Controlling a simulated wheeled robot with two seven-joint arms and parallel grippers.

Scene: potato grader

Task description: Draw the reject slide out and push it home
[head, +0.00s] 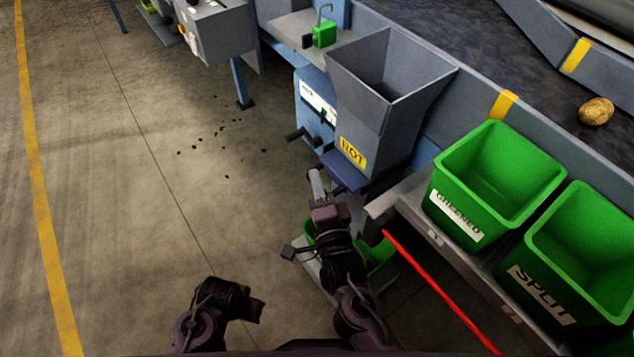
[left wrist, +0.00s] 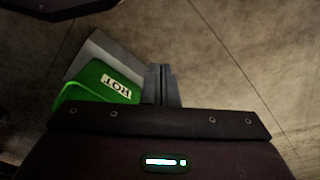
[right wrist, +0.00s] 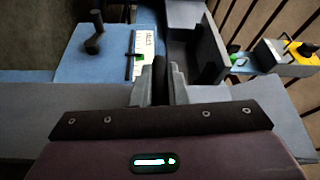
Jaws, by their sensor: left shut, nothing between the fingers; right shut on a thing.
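The reject slide shows as a dark blue plate (head: 345,172) under the grey hopper marked ROT (head: 385,85). It sticks out a little at the hopper's foot. In the right wrist view the shut fingers (right wrist: 163,75) point toward the blue housing. My left gripper (left wrist: 162,85) is shut and empty, low over the floor, with the green ROT bin (left wrist: 110,85) below and left of it in its wrist view.
A blue box (head: 313,100) with a white label and black knobs stands left of the hopper. Green GREENED (head: 436,200) and SPLIT (head: 535,280) bins sit on the shelf at right. The floor at left is open, with scattered dark bits.

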